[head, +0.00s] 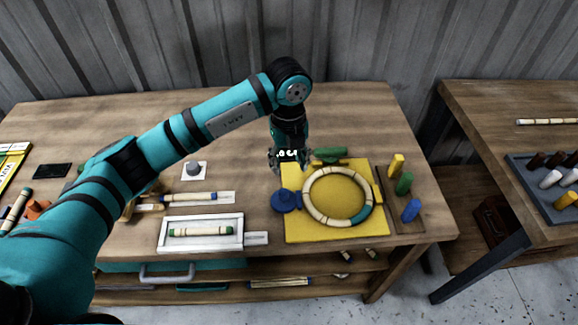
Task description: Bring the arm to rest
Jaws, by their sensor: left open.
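My left arm reaches in from the left, up over the table and down to the left gripper (288,160). The gripper is open and points down above the back left corner of a yellow board (310,232). I cannot tell whether it touches anything there. A rattan ring (312,201), pale with dark bands and a teal section at its lower right, lies on the board. A blue round piece (284,200) sits at the board's left side, and a green piece (329,154) at its back edge. My right gripper is not in view.
A white tray (163,235) holds a short rattan piece (202,231). Yellow, green and blue pegs (404,183) stand right of the board. A second table (480,110) at the right carries a dark rack (530,178). The wooden table's (375,115) back right is clear.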

